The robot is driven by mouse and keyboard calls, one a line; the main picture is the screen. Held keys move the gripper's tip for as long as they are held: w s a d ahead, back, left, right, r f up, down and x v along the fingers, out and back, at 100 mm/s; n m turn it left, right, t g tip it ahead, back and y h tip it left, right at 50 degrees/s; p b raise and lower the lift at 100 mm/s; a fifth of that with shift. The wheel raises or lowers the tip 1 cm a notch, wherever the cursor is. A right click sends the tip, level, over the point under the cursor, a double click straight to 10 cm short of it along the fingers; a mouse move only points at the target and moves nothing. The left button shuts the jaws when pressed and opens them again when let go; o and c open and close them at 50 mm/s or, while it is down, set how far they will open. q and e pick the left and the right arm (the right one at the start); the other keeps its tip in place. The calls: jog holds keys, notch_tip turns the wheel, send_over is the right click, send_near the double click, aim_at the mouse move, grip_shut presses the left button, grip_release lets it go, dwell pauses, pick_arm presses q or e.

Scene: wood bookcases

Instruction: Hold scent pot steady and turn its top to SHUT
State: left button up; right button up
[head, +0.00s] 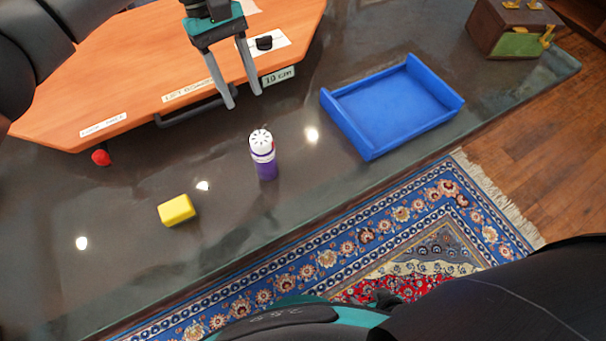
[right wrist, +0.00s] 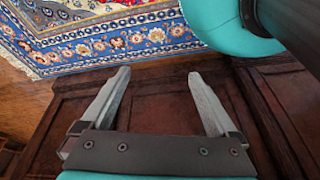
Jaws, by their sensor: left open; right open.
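The scent pot (head: 264,157) stands upright on the dark glossy tabletop in the head view. It has a purple body and a white top with dark slots; I cannot read its setting from here. My left gripper (head: 245,99) is open and empty, above the edge of the orange board, up and slightly left of the pot and apart from it. My right gripper (right wrist: 160,82) is open and empty in the right wrist view, over dark wood panels; the pot is not in that view.
A yellow block (head: 177,210) lies left of the pot, and a blue tray (head: 362,142) lies to its right. An orange board (head: 120,85) with labels fills the upper left. A red knob (head: 101,157) is by its corner. A wooden box (head: 512,28) stands far right. A patterned rug (head: 400,215) covers the floor.

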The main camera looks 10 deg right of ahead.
aim_at(257, 152)
jog(key=w+a+r+m+t+y, duration=0.1)
jog(key=w+r+t, duration=0.1)
jog(key=w+r, duration=0.5)
jog(key=w+a+r+m+t+y, duration=0.1)
jog(key=w+a+r+t+y, duration=0.15)
jog(key=r, duration=0.85)
jog(key=w+a+r+m+t, duration=0.1)
jog(key=w+r+t, duration=0.25)
jog(key=r, duration=0.45)
jog(key=w+a+r+n+y, duration=0.3)
jog(key=w+a+r+n, duration=0.4)
jog(key=a+r+n, duration=0.25)
jog(key=shift+g, duration=0.3)
jog(key=x, duration=1.5)
jog(key=shift+s+f, duration=0.15)
jog(key=shift+s, duration=0.05)
jog(key=shift+c, duration=0.3)
